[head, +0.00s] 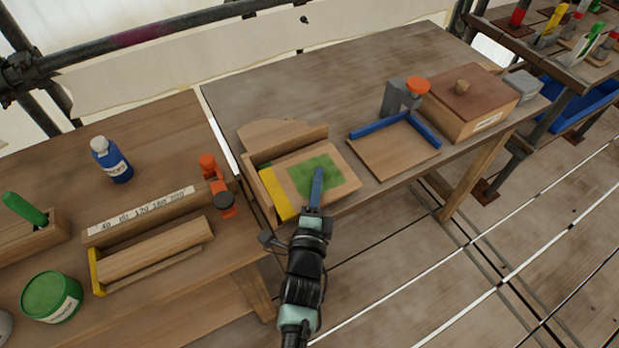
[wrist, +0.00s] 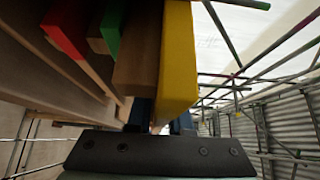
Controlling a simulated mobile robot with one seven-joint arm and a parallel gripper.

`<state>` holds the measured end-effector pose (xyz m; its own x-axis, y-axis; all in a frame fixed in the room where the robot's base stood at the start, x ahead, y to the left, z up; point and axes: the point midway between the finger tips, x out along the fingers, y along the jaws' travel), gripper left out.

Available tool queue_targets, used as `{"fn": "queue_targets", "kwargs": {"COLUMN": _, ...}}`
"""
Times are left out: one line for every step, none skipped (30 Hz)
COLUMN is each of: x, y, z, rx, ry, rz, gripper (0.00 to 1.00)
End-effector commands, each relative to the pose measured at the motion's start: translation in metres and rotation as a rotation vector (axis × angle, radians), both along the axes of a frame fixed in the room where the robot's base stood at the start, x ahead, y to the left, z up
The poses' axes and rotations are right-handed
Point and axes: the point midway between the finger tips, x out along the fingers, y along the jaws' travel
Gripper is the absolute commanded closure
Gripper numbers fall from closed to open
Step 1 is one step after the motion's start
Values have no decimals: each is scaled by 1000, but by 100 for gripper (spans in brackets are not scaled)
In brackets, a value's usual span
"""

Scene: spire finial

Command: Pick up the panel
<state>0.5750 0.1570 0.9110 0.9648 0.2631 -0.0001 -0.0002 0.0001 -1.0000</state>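A wooden panel with a green square on its face (head: 300,172) leans in a wooden rack (head: 262,190) on the right-hand table. A yellow edge (head: 281,200) runs along its left side. In the wrist view, the yellow edge (wrist: 177,60) looms large in front of my gripper (wrist: 162,120). The two blue fingers stand on either side of a strip of brown wood, partly hidden by the yellow-edged piece. In the head view, my gripper (head: 317,185) is in front of the green square. I cannot tell whether the fingers press on the wood.
The wrist view also shows a green-edged board (wrist: 112,28) and a red-edged board (wrist: 66,30) at left. A blue-edged tray (head: 390,155) and a lidded wooden box (head: 475,110) are right of the rack. An orange clamp (head: 213,180) is left. The table behind is clear.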

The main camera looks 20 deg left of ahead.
Motion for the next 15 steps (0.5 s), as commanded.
{"fn": "queue_targets", "kwargs": {"x": 0, "y": 0, "z": 0, "rx": 0, "ry": 0, "rz": 0, "gripper": 88}}
{"fn": "queue_targets", "kwargs": {"x": 0, "y": 0, "z": 0, "rx": 0, "ry": 0, "rz": 0, "gripper": 94}}
{"fn": "queue_targets", "kwargs": {"x": 0, "y": 0, "z": 0, "rx": 0, "ry": 0, "rz": 0, "gripper": 100}}
{"fn": "queue_targets", "kwargs": {"x": 0, "y": 0, "z": 0, "rx": 0, "ry": 0, "rz": 0, "gripper": 100}}
{"fn": "queue_targets", "kwargs": {"x": 0, "y": 0, "z": 0, "rx": 0, "ry": 0, "rz": 0, "gripper": 100}}
{"fn": "queue_targets", "kwargs": {"x": 0, "y": 0, "z": 0, "rx": 0, "ry": 0, "rz": 0, "gripper": 100}}
{"fn": "queue_targets", "kwargs": {"x": 0, "y": 0, "z": 0, "rx": 0, "ry": 0, "rz": 0, "gripper": 100}}
{"fn": "queue_targets", "kwargs": {"x": 0, "y": 0, "z": 0, "rx": 0, "ry": 0, "rz": 0, "gripper": 100}}
{"fn": "queue_targets", "kwargs": {"x": 0, "y": 0, "z": 0, "rx": 0, "ry": 0, "rz": 0, "gripper": 100}}
{"fn": "queue_targets", "kwargs": {"x": 0, "y": 0, "z": 0, "rx": 0, "ry": 0, "rz": 0, "gripper": 100}}
{"fn": "queue_targets", "kwargs": {"x": 0, "y": 0, "z": 0, "rx": 0, "ry": 0, "rz": 0, "gripper": 100}}
{"fn": "queue_targets", "kwargs": {"x": 0, "y": 0, "z": 0, "rx": 0, "ry": 0, "rz": 0, "gripper": 100}}
{"fn": "queue_targets", "kwargs": {"x": 0, "y": 0, "z": 0, "rx": 0, "ry": 0, "rz": 0, "gripper": 100}}
{"fn": "queue_targets", "kwargs": {"x": 0, "y": 0, "z": 0, "rx": 0, "ry": 0, "rz": 0, "gripper": 100}}
{"fn": "queue_targets", "kwargs": {"x": 0, "y": 0, "z": 0, "rx": 0, "ry": 0, "rz": 0, "gripper": 100}}
